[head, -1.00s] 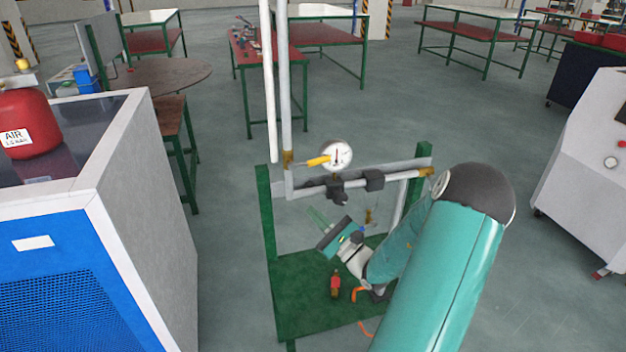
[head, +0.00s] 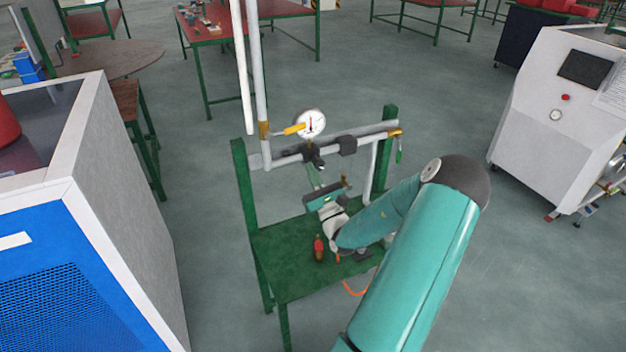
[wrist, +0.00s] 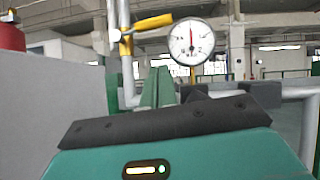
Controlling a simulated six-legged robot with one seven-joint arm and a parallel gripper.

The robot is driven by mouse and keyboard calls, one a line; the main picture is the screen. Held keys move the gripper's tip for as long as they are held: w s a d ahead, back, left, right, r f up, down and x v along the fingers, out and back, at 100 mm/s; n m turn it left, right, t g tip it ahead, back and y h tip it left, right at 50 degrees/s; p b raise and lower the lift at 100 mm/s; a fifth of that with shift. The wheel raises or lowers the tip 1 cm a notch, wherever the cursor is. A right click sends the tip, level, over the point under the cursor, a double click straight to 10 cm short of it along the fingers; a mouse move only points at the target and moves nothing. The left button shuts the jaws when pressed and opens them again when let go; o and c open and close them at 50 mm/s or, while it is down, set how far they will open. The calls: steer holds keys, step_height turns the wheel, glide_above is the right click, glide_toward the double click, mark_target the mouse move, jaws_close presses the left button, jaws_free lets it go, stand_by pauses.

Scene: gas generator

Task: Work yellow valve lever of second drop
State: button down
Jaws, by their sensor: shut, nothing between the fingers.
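A yellow lever (head: 294,129) sits on the vertical pipe left of a round white gauge (head: 311,123); it lies roughly sideways. In the wrist view the yellow lever (wrist: 152,22) is above and beyond my fingers, left of the gauge (wrist: 192,42). My gripper (head: 313,174) is below the horizontal pipe, its green fingers pointing up toward it. In the wrist view my gripper (wrist: 158,86) has its fingers together and empty, apart from the lever in the picture. At the pipe's right end a brass fitting (head: 396,132) has a green hanging piece (head: 399,153).
A green stand (head: 268,238) carries the pipes, with a red bottle-like object (head: 319,249) on its top. A grey and blue cabinet (head: 120,200) stands left and a white machine (head: 560,125) right. Open floor lies between the stand and the white machine.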

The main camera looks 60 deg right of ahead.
steer(key=w+d+r, duration=0.2)
steer(key=w+r, duration=0.2)
steer(key=r, duration=0.2)
steer(key=shift+w+r, duration=0.4)
steer(key=shift+r+n+t+y, duration=0.4)
steer(key=shift+n+y, duration=0.4)
steer(key=shift+n, duration=0.4)
step_height(320, 180, up, 9)
steer(key=n+g+y, duration=0.4)
steer(key=n+y, duration=0.6)
steer(key=n, duration=0.8)
glide_above(288, 131)
steer(key=s+a, duration=0.1)
steer(key=a, duration=0.1)
steer(key=shift+w+a+r+n+g, duration=0.1)
steer(key=shift+a+n+g, duration=0.15)
steer(key=shift+n+g, duration=0.5)
